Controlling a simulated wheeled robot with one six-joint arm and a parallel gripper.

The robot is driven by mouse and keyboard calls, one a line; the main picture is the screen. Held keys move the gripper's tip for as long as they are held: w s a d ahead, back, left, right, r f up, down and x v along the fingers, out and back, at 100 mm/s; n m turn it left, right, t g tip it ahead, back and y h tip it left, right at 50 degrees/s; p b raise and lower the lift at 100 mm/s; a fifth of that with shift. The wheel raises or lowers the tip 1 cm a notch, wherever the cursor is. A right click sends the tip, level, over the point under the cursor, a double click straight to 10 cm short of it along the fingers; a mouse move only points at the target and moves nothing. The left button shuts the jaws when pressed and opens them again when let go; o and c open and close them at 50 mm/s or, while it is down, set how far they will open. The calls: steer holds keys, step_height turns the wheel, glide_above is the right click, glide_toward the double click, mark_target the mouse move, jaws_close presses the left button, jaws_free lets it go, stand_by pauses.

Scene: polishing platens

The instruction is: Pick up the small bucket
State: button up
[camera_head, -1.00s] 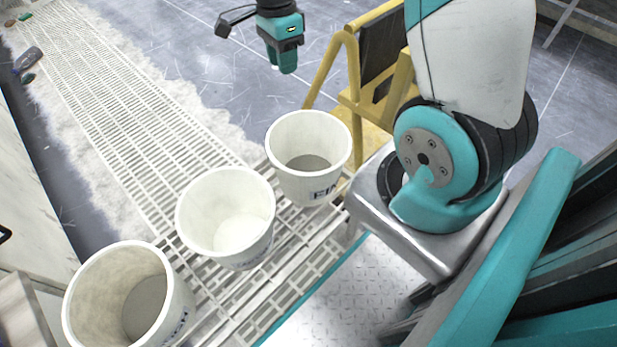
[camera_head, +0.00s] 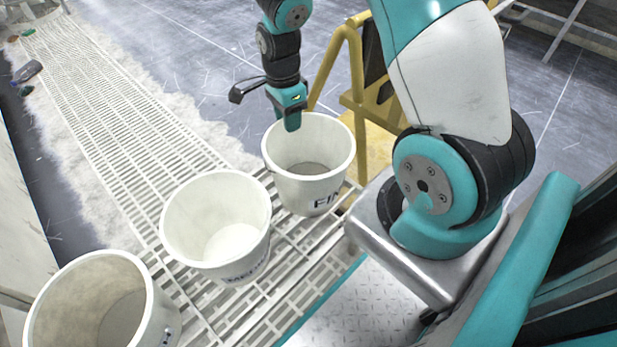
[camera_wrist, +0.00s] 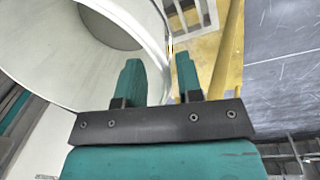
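Three white buckets stand in a row on a white grating. The one farthest back (camera_head: 318,190), marked "FIN…", looks smallest in the head view. The middle bucket (camera_head: 217,258) and the front left bucket (camera_head: 165,325) look bigger. My gripper (camera_head: 291,127) points down at the far rim of the farthest bucket. In the wrist view its two fingers (camera_wrist: 160,80) are apart, with a gap between them. A bucket (camera_wrist: 62,62) fills the upper left there, and its rim appears to line up with that gap. I cannot tell whether a finger touches it.
Yellow steps (camera_head: 357,100) stand close behind and right of the farthest bucket. A white wall-like surface lies at the left edge.

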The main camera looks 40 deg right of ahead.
step_height(320, 180, down, 3)
steer(key=shift+s+r+b, duration=0.1)
steer(key=shift+r+b, duration=0.05)
steer(key=shift+b, duration=0.15)
steer(key=shift+r, duration=0.1)
jaws_close()
stand_by(1.0)
